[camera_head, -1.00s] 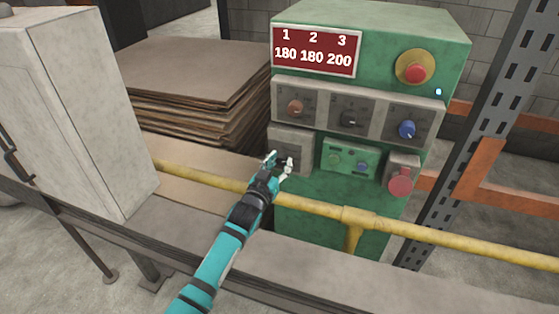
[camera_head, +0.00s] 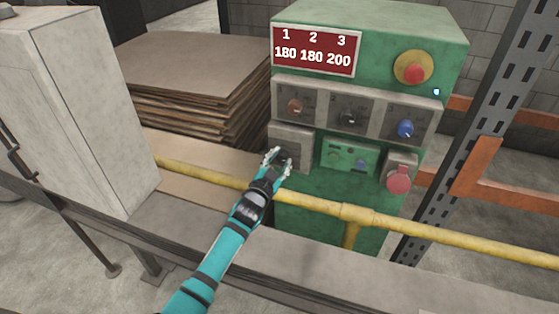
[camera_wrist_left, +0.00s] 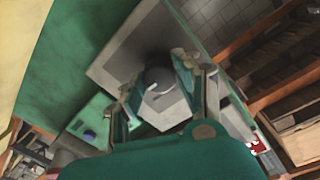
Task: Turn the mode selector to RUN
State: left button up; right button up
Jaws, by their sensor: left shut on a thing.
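The mode selector is a dark round knob (camera_wrist_left: 158,80) on a grey square plate (camera_wrist_left: 112,72), at the lower left of the green control cabinet (camera_head: 340,215). In the head view the plate (camera_head: 292,136) shows above my left gripper (camera_head: 280,157), which largely hides the knob. In the left wrist view the fingers of my left gripper (camera_wrist_left: 154,90) stand on either side of the knob and are shut on it. A pale mark shows on the knob's face; its lettering cannot be read. My right gripper is not in view.
A grey box (camera_head: 75,110) stands at left.

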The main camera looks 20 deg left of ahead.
pick_arm(q)
jog(key=o, duration=1.1)
jog(key=shift+o, duration=0.2)
jog(key=s, duration=1.2)
jog(key=shift+a+r, duration=0.25)
jog(key=shift+a, duration=0.15)
